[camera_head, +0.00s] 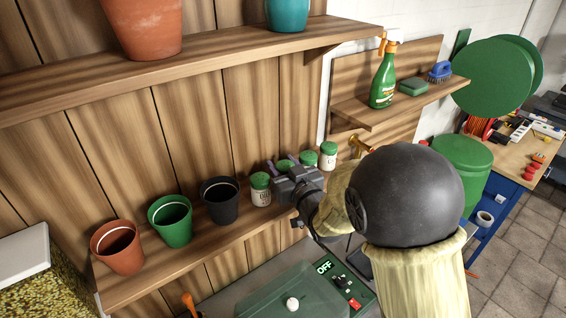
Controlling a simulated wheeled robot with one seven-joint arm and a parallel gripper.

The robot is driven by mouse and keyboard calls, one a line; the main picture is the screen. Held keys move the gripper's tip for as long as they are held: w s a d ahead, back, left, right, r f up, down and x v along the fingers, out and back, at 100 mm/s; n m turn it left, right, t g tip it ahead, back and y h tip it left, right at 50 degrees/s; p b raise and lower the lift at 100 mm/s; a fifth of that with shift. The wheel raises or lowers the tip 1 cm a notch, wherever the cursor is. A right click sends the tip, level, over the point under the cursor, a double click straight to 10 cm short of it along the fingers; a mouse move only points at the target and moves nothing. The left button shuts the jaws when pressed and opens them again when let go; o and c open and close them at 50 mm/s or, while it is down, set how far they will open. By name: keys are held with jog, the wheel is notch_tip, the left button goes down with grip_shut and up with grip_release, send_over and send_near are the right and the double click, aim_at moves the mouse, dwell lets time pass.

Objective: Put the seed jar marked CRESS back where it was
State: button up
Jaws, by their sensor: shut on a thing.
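My gripper (283,168) is at the right part of the lower wooden shelf, among the seed jars. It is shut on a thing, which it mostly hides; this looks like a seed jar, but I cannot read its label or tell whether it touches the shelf. A white jar with a green lid (260,190) stands just left of my gripper; its small label does not read clearly. Right of my gripper are another green-lidded jar (309,158), partly hidden, and a white jar with a green lid (327,156). No CRESS label is legible.
Terracotta (117,247), green (170,221) and black (219,201) pots stand left on the lower shelf (150,283). An upper shelf (200,58) overhangs. A spray bottle (383,82) stands on the side shelf.

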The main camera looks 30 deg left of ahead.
jog(key=shift+s+d, duration=0.1)
jog(key=shift+f, duration=0.1)
jog(key=o, duration=0.7)
jog(key=shift+s+d+b, duration=0.25)
jog(key=shift+d+b, duration=0.05)
jog(key=shift+b, duration=0.15)
jog(key=b+v, duration=0.5)
jog(key=v, duration=0.6)
jog(key=shift+s, duration=0.15)
